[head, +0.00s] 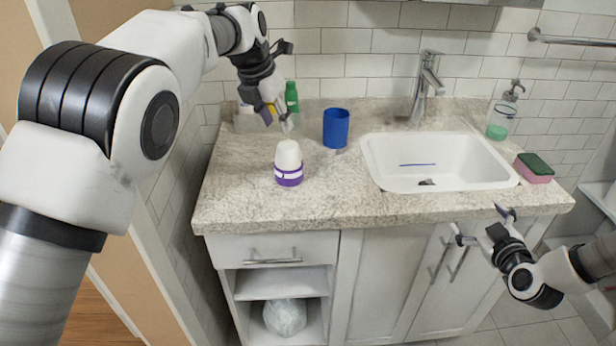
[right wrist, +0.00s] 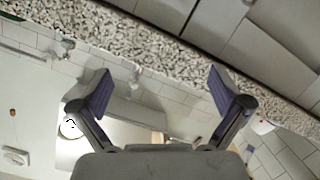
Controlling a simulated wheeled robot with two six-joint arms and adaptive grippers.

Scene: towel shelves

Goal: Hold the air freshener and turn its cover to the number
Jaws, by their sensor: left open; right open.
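The air freshener (head: 288,162) stands upright on the counter, left of the sink. It has a white cover over a purple base with a white band. No number on it can be read from here. My left gripper (head: 278,116) is open and empty, a little above and behind the air freshener in the picture, apart from it. My right gripper (head: 482,226) is open and empty in front of the cabinet doors, near the counter's front edge. Its two spread fingers also show in the right wrist view (right wrist: 160,92), with nothing between them.
A blue cup (head: 336,128) stands right of the air freshener. A bin with bottles, one green (head: 291,96), is at the back left. The sink (head: 440,182) with its faucet (head: 426,85) fills the middle. A soap dispenser (head: 502,115) and sponge (head: 534,168) are on the right.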

